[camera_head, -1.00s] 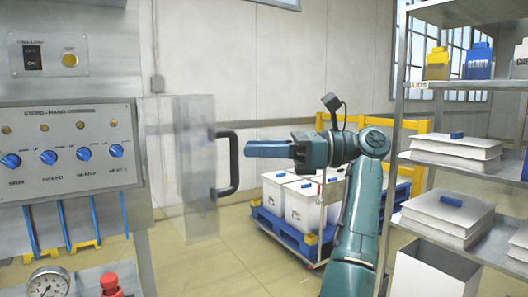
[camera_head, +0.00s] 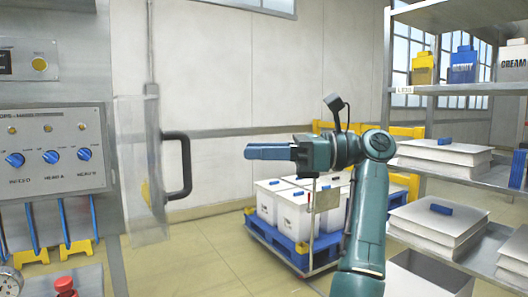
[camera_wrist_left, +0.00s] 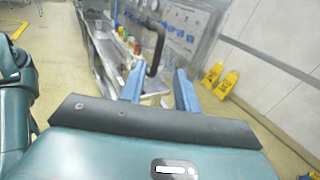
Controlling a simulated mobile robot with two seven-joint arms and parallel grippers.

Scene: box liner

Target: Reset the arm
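My left gripper (camera_head: 248,152) is in the middle of the head view, with blue fingers pointing left. In the left wrist view, its two fingers (camera_wrist_left: 158,82) stand apart with nothing held between them. The teal left arm (camera_head: 362,235) rises from the bottom, right of centre, and bends at the wrist. A black handle (camera_head: 184,166) on a clear panel (camera_head: 140,170) is left of the fingertips, with a visible gap. The handle also shows beyond the fingers in the left wrist view (camera_wrist_left: 155,45). My right gripper is not in view.
A control panel (camera_head: 48,125) with blue knobs stands at the left. A blue pallet (camera_head: 280,243) with white boxes sits on the floor behind the arm. A shelf rack (camera_head: 455,87) with bottles and boxes is close at the right. Yellow floor signs (camera_wrist_left: 225,85) show in the wrist view.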

